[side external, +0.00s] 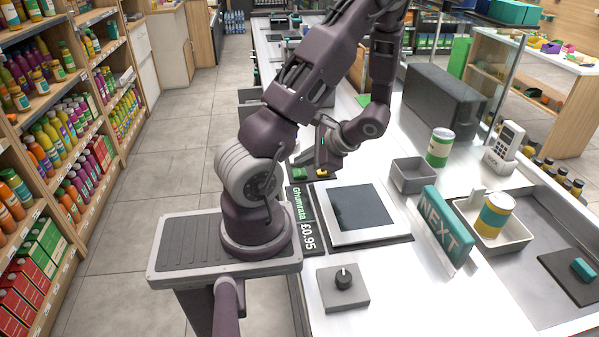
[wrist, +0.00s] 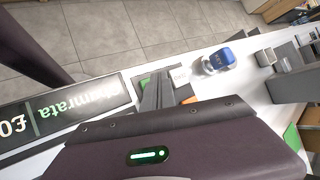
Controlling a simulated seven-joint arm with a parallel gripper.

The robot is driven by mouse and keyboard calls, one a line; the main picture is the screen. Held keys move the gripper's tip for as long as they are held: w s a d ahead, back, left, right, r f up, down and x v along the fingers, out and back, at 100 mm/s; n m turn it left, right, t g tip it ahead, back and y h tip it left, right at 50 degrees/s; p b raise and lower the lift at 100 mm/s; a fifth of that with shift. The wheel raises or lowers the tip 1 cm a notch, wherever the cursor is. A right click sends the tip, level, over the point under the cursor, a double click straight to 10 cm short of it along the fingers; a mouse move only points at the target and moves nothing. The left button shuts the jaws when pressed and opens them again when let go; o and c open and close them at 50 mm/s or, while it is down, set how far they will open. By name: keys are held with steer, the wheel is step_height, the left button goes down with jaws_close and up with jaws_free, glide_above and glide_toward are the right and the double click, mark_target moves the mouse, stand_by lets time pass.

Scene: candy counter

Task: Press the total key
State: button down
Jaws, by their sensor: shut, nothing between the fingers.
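My gripper (side external: 324,160) is low over the counter, just behind the scale, at a small group of keys. Its dark fingers (wrist: 158,90) are together and hold nothing. In the wrist view a green key (wrist: 145,82) is partly hidden beside the fingers, a white key (wrist: 179,76) with small lettering lies to their right, and part of an orange key (wrist: 189,99) shows near them. The green key also shows in the side view (side external: 301,174). I cannot read which key is the total key, nor tell whether the fingertips touch one.
A price display (side external: 302,218) reads "Ghumrata £0.95". The scale (side external: 357,211), a grey knob box (side external: 343,288), a grey bin (side external: 412,175), a teal NEXT sign (side external: 441,222) and cans (side external: 440,148) stand around. A blue-topped object (wrist: 218,61) is beyond the keys.

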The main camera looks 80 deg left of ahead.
mark_target(303, 174)
steer(key=shift+f, duration=0.3)
steer(key=shift+f, duration=0.35)
stand_by(0.4)
stand_by(0.4)
steer(key=shift+r, duration=0.75)
steer(key=shift+r, duration=2.55)
steer(key=w+d+r+t+h, duration=0.1)
steer(key=d+r+t+h, duration=0.2)
steer(key=d, duration=1.1)
steer(key=w+d+r+t+h, duration=0.1)
steer(key=d+r+t+h, duration=0.2)
steer(key=d+r+t, duration=0.5)
steer(key=d+r, duration=0.3)
steer(key=d, duration=0.3)
steer(key=shift+d+r+n+t+h, duration=0.2)
steer(key=shift+r+n+t+h, duration=0.1)
steer(key=shift+r+t+h, duration=0.1)
